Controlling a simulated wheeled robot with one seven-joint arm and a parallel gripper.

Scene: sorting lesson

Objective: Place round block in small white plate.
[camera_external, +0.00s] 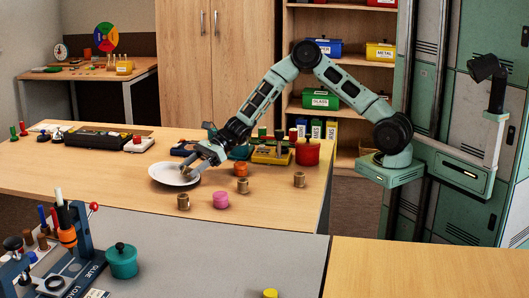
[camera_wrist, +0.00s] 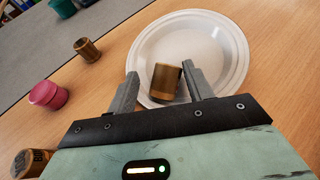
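A small white plate (camera_external: 156,174) lies on the wooden table and also shows in the wrist view (camera_wrist: 232,48). My gripper (camera_external: 190,171) is low over the plate's right side, fingers pointing down. In the wrist view, a round brass-coloured block (camera_wrist: 165,82) is between my gripper's two fingers (camera_wrist: 160,70), over the plate's surface. A gap shows between the block and the left finger; the right finger is close beside it. The block looks tilted in this view. Whether its underside rests on the plate is hidden. In the external view the fingers mostly cover it.
A pink block (camera_external: 220,200), an orange block (camera_external: 241,185) and brass-coloured blocks (camera_external: 183,201) (camera_external: 299,179) stand right of and in front of the plate. A yellow tray (camera_external: 271,155) and red pot (camera_external: 307,152) are behind.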

